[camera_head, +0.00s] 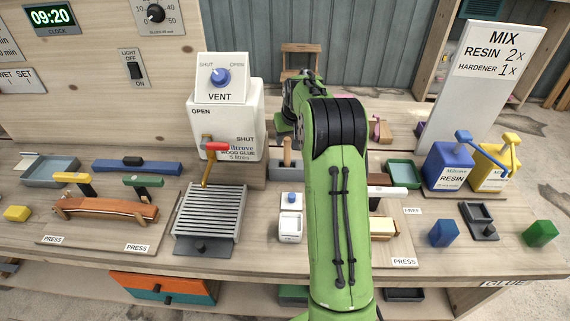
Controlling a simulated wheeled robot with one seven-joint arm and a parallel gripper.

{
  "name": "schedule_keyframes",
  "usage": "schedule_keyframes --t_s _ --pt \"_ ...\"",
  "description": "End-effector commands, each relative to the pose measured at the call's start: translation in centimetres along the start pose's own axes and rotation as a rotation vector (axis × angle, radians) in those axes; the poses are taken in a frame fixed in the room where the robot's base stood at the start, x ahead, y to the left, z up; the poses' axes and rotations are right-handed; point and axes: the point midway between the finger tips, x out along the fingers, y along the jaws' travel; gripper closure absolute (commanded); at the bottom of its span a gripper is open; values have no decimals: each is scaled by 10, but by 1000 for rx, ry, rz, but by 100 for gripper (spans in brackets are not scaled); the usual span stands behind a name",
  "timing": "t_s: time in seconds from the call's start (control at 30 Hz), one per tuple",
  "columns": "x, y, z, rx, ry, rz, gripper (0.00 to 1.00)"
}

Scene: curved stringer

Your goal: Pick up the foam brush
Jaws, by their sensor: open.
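I cannot identify the foam brush for certain. A short upright wooden handle on a grey block (287,165), at the middle back of the bench, may be it; its top is close to my arm's end. My green arm reaches forward from the bottom centre and covers part of the bench. My gripper (284,122) is at the far end of the arm, beside the white glue dispenser and above that handle. Its fingertips are small and mostly hidden by the arm, and nothing is seen held.
The white glue dispenser (252,125) stands left of the gripper, with a slatted grey tray (209,212) below its spout. Blue resin (447,167) and yellow hardener (492,168) containers stand at right. A clamped curved wooden piece (105,208) lies at left.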

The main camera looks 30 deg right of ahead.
Motion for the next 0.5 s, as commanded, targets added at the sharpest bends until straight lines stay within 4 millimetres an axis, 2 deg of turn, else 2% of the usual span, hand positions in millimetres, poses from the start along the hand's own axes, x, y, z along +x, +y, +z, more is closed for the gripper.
schedule_keyframes --t_s 0.03,0.17,0.4,0.5 --pt "9 0 0 0 -2 -1 46" --pt "22 0 0 0 0 0 46" --pt "65 -1 -2 -2 -1 -2 46" --pt "70 0 -2 -2 0 -1 46"
